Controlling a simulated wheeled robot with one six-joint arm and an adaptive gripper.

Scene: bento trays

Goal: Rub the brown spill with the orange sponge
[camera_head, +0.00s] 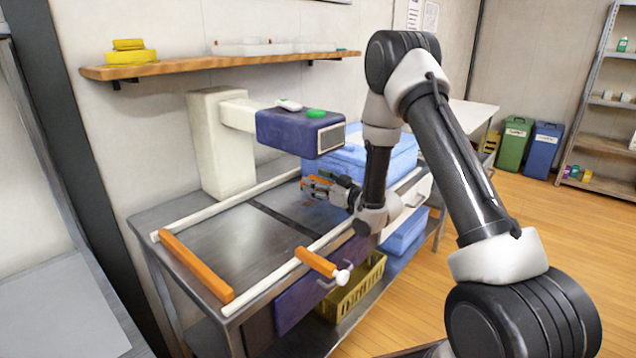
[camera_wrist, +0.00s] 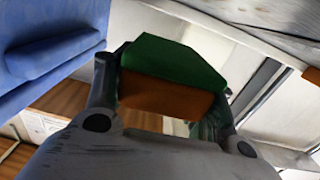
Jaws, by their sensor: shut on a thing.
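My gripper (camera_head: 318,187) is shut on the orange sponge (camera_wrist: 165,97), which has a green layer on one face. The sponge also shows as a small orange patch (camera_head: 320,181) in the head view, partly hidden by my fingers. In the wrist view my gripper (camera_wrist: 165,85) has one finger on each side of the sponge. It is at the right part of the metal bench (camera_head: 215,250), beside the blue crate.
A machine with a dark blue head (camera_head: 290,132) overhangs the bench. White rails (camera_head: 262,298) run along it, with an orange bar (camera_head: 195,265) at the left and an orange handle (camera_head: 316,262) in front. A blue crate (camera_head: 395,160) stands behind my gripper. The left bench surface is clear.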

